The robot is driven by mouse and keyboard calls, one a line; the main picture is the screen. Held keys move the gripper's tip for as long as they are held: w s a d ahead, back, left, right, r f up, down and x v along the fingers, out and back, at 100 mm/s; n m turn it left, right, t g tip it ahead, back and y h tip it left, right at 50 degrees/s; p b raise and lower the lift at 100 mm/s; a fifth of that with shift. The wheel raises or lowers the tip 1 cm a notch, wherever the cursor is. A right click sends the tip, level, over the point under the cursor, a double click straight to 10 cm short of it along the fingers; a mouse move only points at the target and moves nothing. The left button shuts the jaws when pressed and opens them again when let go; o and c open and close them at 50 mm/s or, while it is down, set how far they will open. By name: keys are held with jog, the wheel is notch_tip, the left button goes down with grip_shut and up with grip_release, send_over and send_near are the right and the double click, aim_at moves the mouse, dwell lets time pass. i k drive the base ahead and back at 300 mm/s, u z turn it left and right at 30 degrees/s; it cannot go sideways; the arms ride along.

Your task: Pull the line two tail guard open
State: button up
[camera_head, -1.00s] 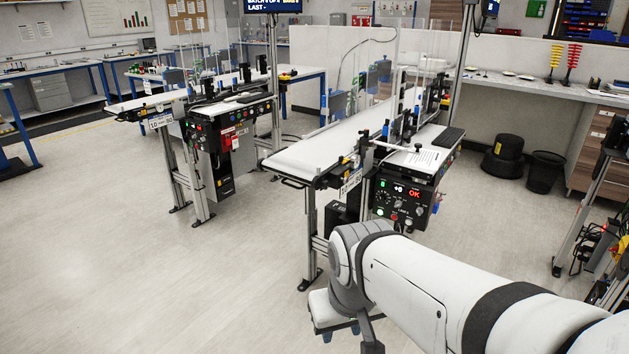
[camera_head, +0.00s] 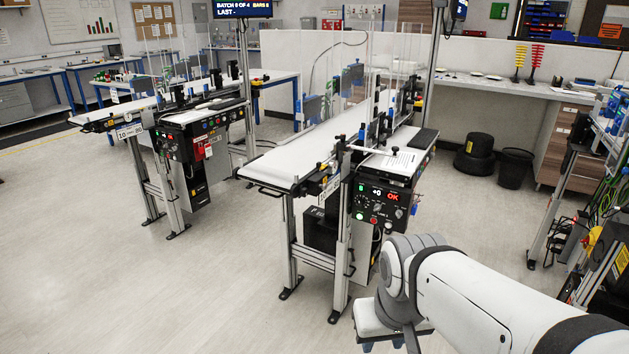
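Two belt conveyors stand ahead of me. My gripper (camera_head: 385,344) is at the bottom edge, below my white arm, in front of and apart from the conveyor. Its fingertips are largely cut off, so its opening is unclear.
The left-hand conveyor (camera_head: 110,116) has a control box with a red tag (camera_head: 202,149). Open floor (camera_head: 130,285) lies left and in front of both. A dark bin (camera_head: 515,168) and black stacked drums (camera_head: 476,158) stand behind right. A metal frame with cables (camera_head: 575,200) is at right.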

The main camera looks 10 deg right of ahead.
aim_at(316, 183)
jog(key=u, duration=0.05)
jog(key=i, duration=1)
jog(key=z, duration=0.05)
